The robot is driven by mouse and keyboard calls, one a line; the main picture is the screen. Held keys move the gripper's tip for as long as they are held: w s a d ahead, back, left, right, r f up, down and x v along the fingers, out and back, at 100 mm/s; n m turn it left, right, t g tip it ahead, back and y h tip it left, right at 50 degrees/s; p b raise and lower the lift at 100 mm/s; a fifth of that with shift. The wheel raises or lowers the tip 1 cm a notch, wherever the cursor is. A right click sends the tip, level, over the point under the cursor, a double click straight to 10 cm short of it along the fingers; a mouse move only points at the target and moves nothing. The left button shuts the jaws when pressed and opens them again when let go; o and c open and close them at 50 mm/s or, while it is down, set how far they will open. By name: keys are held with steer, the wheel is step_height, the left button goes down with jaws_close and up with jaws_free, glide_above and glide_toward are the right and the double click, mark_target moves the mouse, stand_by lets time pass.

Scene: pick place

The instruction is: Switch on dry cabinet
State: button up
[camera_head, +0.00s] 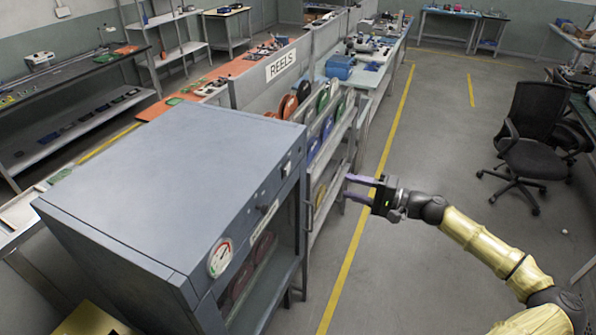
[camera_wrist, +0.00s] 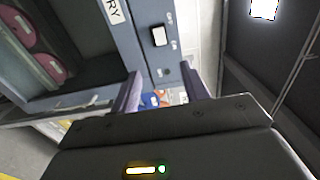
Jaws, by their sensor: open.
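The dry cabinet (camera_head: 170,180) is a grey metal box at the left of the head view. Its front panel carries a round gauge (camera_head: 220,257), a label strip and a small white switch (camera_head: 286,169) near the far end. In the wrist view the white rocker switch (camera_wrist: 158,36) sits on the blue-grey panel, beyond the fingertips and right of a label ending in "RY". Whether it is on or off I cannot tell. My gripper (camera_head: 347,187) is open and empty, with purple fingers pointing left toward the cabinet, apart from it. Both fingers (camera_wrist: 160,75) show in the wrist view.
Red reels (camera_wrist: 32,40) sit inside the cabinet. A shelf rack of coloured reels (camera_head: 325,120) stands behind it, under a "REELS" sign (camera_head: 281,65). An office chair (camera_head: 535,140) stands at the right. The floor around the yellow line (camera_head: 358,235) is clear.

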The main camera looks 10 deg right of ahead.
mark_target(289, 170)
steer(key=p+x, duration=0.7)
steer(key=x, duration=0.9)
steer(key=shift+w+a+p, duration=0.1)
steer(key=shift+a+p, duration=0.15)
steer(key=shift+p, duration=0.05)
steer(key=shift+w+a, duration=0.15)
steer(key=shift+f, duration=0.1)
steer(key=c, duration=1)
